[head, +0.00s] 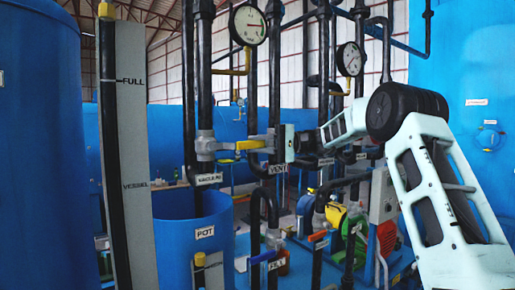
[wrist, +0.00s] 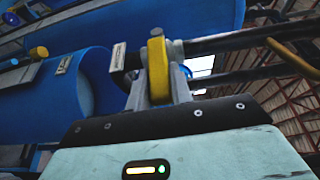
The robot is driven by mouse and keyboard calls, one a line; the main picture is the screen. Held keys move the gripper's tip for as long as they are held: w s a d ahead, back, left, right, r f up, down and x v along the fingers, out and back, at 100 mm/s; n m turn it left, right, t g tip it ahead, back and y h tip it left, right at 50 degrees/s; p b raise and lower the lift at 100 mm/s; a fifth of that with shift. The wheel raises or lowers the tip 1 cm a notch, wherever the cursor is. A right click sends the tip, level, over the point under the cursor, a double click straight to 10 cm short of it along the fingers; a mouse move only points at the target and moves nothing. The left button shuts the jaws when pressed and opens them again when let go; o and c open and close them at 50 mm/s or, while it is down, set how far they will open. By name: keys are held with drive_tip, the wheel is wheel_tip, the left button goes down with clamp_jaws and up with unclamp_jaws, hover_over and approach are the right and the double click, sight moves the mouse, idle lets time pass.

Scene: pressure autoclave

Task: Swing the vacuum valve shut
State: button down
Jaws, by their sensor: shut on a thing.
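The vacuum valve (head: 206,146) is a grey body on a dark vertical pipe, with a label below it that looks like "VACUUM" (head: 209,178). Its yellow lever (head: 249,145) points right from the body, roughly level and across the pipe. My gripper (head: 271,144) reaches in from the right and is shut on the lever's outer end. In the wrist view the yellow lever (wrist: 157,70) stands up the middle, running down to my gripper (wrist: 158,103).
A "VENT" label (head: 279,168) hangs close below my gripper. Vertical pipes and two gauges (head: 249,25) stand around and behind it. The blue pot (head: 170,240) is below the valve, and a grey level board (head: 130,150) stands at left. Lower right holds pumps and pipes.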

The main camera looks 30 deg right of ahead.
drive_tip(key=shift+f, duration=0.35)
drive_tip(key=c, duration=1.2)
unclamp_jaws()
drive_tip(key=shift+c, duration=0.2)
drive_tip(key=shift+d, duration=0.1)
drive_tip(key=b+v, duration=0.4)
drive_tip(key=v, duration=1.3)
drive_tip(key=shift+d+f, duration=0.15)
drive_tip(key=shift+f, duration=0.1)
